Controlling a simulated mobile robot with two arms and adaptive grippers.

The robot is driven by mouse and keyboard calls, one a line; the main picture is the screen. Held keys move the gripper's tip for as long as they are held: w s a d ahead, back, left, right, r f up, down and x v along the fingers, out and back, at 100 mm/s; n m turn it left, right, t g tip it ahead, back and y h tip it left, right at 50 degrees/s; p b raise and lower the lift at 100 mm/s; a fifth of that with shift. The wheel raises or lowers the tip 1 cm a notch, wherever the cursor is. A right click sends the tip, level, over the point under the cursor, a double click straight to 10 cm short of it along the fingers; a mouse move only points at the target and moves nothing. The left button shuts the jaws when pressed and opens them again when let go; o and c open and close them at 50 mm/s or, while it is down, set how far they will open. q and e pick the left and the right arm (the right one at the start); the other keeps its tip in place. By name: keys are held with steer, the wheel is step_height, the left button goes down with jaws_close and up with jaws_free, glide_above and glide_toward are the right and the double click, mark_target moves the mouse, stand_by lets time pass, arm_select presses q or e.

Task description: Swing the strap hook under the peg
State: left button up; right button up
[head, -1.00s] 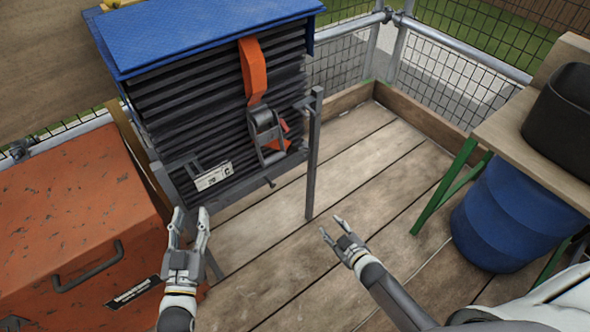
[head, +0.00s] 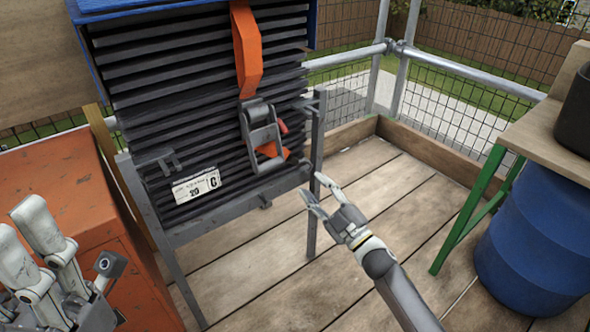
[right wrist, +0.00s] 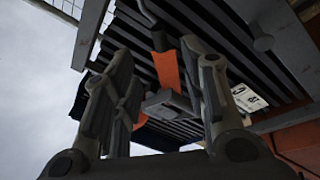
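An orange strap (head: 246,55) hangs down the front of the dark tile stack (head: 150,107) to a grey metal ratchet buckle (head: 262,130). My right gripper (head: 313,188) is open and empty, right of and below the buckle, beside the frame's right post. The right wrist view shows the strap (right wrist: 166,70) between its spread fingers. My left gripper (head: 60,240) is open and empty at lower left.
A grey post (head: 316,165) stands at the stack's right side, close to my right fingers. An orange chest (head: 75,190) is at left. A blue barrel (head: 535,240) stands under a wooden bench at right. The plank floor (head: 290,285) is clear.

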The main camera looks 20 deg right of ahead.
mark_target(294, 163)
steer(key=b+x, duration=0.2)
steer(key=x, duration=0.7)
steer(key=shift+w+a+b, duration=0.15)
steer(key=shift+w+b, duration=0.1)
steer(key=shift+b, duration=0.05)
jaws_close()
